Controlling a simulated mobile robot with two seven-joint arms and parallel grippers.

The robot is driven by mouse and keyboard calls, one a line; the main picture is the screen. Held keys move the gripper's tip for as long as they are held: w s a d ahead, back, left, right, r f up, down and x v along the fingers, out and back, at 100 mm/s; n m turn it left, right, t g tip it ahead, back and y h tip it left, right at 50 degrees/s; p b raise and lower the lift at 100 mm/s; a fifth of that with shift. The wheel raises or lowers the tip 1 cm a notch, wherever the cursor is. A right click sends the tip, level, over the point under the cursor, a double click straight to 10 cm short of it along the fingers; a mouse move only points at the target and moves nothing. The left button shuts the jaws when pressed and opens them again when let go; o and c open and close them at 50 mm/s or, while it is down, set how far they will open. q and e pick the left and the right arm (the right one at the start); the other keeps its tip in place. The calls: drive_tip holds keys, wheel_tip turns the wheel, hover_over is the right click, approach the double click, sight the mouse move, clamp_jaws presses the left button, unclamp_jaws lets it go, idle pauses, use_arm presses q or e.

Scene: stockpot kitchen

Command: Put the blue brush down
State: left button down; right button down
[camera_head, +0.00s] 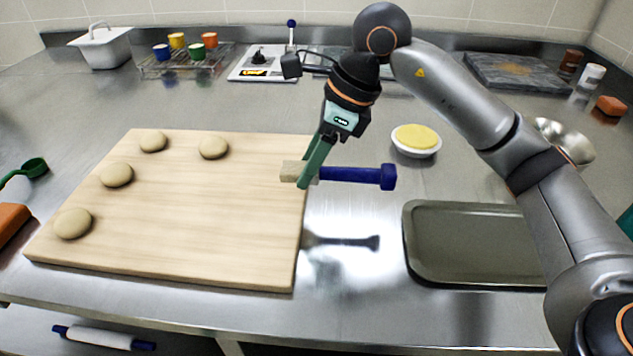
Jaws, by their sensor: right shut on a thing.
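The blue brush (355,174) has a dark blue handle with a knob at its right end and a pale bristle head at its left end. My right gripper (304,184) is shut on it near the bristle head. The brush is held level, raised above the steel counter just right of the wooden board (190,240); its dark reflection shows on the counter below. The bristle end is over or close to the board's right edge. My left gripper is not in view.
Several dough balls (117,175) lie on the board. A bowl of yellow stuff (416,141) stands behind the brush to the right. An empty metal tray (470,279) is at front right. Bare counter (345,285) lies between board and tray. A slate slab (515,70) is at the back right.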

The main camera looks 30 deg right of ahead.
sight(316, 181)
drive_tip(key=shift+w+d+f, duration=0.1)
drive_tip(key=shift+d+f, duration=0.25)
drive_tip(key=shift+f, duration=0.1)
drive_tip(key=shift+d+f+b, duration=0.15)
drive_tip(key=shift+f+b, duration=0.05)
drive_tip(key=shift+f, duration=0.7)
drive_tip(key=shift+d+f+b, duration=0.1)
drive_tip(key=shift+f+b, duration=0.05)
drive_tip(key=shift+f, duration=0.7)
drive_tip(key=shift+f, duration=0.15)
drive_tip(key=shift+f+b, duration=0.4)
drive_tip(key=shift+b, duration=0.05)
drive_tip(key=shift+c, duration=1.7)
unclamp_jaws()
